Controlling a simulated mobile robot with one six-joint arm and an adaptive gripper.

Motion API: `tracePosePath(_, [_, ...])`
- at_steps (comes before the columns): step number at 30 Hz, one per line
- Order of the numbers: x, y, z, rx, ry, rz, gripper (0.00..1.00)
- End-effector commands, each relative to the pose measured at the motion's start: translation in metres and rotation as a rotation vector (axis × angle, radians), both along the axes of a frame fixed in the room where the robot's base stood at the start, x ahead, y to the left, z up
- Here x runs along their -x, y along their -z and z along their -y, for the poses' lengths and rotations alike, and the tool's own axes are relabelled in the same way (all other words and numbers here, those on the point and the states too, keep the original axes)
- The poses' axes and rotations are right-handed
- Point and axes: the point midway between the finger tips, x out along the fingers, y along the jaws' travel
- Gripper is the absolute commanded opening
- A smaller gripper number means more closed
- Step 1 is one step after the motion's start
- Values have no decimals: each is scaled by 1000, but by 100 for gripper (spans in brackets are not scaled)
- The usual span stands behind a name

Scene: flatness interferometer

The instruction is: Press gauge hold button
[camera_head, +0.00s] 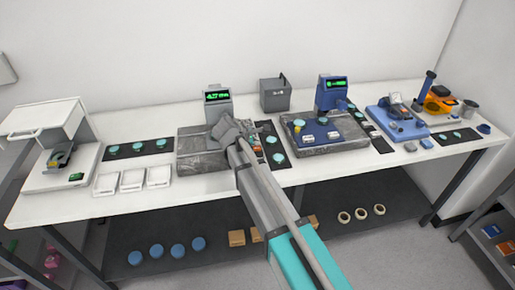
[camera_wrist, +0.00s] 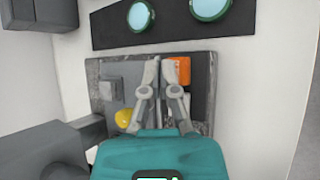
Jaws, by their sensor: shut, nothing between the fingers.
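A grey gauge unit (camera_head: 217,103) with a lit green display stands at the back of a dark stone plate (camera_head: 190,160). A blue gauge unit (camera_head: 331,97) with a green display stands on another plate to the right. I cannot make out a hold button on either. My gripper (camera_head: 222,130) is shut and empty over the left stone plate, in front of the grey unit, hiding part of the plate. In the wrist view my gripper (camera_wrist: 164,72) is over the plate, between a grey block with a small button-like top (camera_wrist: 112,87) and an orange part (camera_wrist: 179,70). A yellow knob (camera_wrist: 123,118) lies left of the fingers.
Dark mats with teal discs (camera_head: 139,149) lie beside the plates. White trays (camera_head: 132,180) are at the front left, near a white machine (camera_head: 50,145). A grey box (camera_head: 275,94) stands at the back. Blue and orange instruments (camera_head: 438,98) fill the right end.

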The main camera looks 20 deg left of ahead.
Motion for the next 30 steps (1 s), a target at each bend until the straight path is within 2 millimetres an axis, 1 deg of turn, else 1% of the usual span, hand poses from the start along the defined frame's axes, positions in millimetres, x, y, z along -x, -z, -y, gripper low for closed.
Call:
tracePosePath(19, [0, 0, 0, 0, 0, 0, 0])
tracePosePath(30, [0, 9, 1, 0, 0, 0, 0])
